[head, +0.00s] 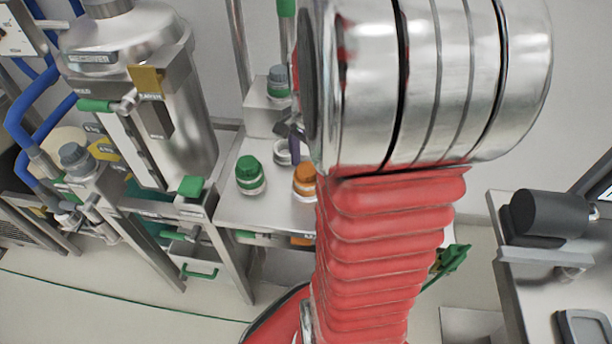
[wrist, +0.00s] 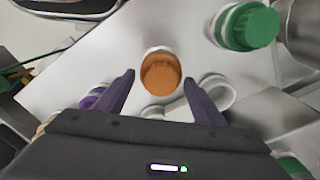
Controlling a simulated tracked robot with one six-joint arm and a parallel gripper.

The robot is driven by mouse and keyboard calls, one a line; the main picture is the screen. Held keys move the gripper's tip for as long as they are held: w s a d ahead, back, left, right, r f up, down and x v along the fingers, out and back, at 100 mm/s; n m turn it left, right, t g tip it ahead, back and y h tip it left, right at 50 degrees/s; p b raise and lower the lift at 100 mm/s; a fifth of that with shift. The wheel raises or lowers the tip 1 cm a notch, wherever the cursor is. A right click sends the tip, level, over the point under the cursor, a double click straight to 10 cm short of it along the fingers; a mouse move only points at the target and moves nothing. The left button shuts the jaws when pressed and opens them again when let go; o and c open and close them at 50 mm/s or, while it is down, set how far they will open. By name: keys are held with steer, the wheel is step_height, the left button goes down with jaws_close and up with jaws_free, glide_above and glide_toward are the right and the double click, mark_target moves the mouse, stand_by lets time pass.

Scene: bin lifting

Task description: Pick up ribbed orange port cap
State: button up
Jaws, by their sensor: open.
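The orange port cap (wrist: 160,74) sits on a white base on the metal bench, seen from above in the wrist view. In the head view the orange cap (head: 305,178) shows just left of my red arm, which hides part of it. My gripper (wrist: 158,82) is open, with its two dark fingers pointing toward the cap, one on each side of it in the picture. The fingers do not visibly touch the cap. In the head view my gripper is mostly hidden behind my arm.
A green cap (head: 250,174) on a white base stands left of the orange one. An open white ring (wrist: 217,92) lies close by the right finger. A purple-topped item (wrist: 92,98) is beside the left finger. A grey-topped cap (head: 277,80) stands on a raised block behind.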

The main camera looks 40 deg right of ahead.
stand_by(0.4)
steer(key=c, duration=1.4)
